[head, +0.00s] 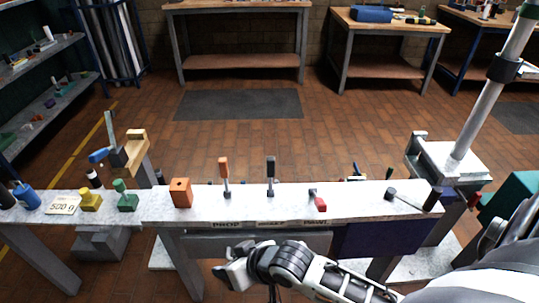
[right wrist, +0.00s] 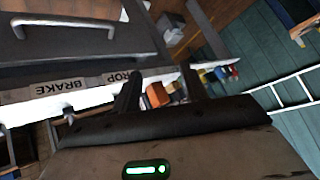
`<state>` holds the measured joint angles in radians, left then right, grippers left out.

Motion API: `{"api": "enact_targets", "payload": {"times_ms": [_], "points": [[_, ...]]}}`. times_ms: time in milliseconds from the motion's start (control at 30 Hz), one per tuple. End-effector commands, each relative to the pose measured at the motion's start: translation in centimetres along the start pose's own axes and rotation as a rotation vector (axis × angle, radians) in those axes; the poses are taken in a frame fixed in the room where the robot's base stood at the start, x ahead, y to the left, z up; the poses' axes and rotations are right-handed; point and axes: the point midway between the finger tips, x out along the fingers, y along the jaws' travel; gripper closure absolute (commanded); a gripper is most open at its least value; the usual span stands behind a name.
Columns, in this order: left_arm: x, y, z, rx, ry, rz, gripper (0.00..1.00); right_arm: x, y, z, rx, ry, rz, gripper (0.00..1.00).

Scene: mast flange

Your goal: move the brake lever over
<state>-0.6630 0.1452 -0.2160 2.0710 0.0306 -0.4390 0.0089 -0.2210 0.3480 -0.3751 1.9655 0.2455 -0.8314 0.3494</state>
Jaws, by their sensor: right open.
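The brake lever (head: 270,176) has a black handle and stands about upright on the white-topped bench (head: 360,195), behind the BRAKE label (head: 270,224). That label also shows upside down in the right wrist view (right wrist: 53,90). My right gripper (head: 226,271) is in front of the bench, below its front edge and apart from the lever. Its jaws are open, with nothing seen between them. In the right wrist view its dark body fills the bottom, and I cannot make out the brake lever there. My left gripper is not in view.
A red-handled lever (head: 319,203) lies low to the right. An orange block (head: 181,193) stands at left. A pole (head: 490,90) rises at right.

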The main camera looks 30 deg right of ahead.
Motion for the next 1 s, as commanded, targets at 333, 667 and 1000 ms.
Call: {"api": "enact_targets", "payload": {"times_ms": [333,667,1000], "points": [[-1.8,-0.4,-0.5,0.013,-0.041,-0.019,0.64,-5.7,10.8,-17.3,0.300,-0.234,0.397,0.56],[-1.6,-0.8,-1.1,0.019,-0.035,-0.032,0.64,-11.5,15.7,-22.9,0.507,-0.247,0.623,0.56],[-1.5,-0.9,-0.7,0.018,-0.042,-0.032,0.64,-7.0,18.6,-20.7,0.509,-0.250,0.626,0.56]]}}
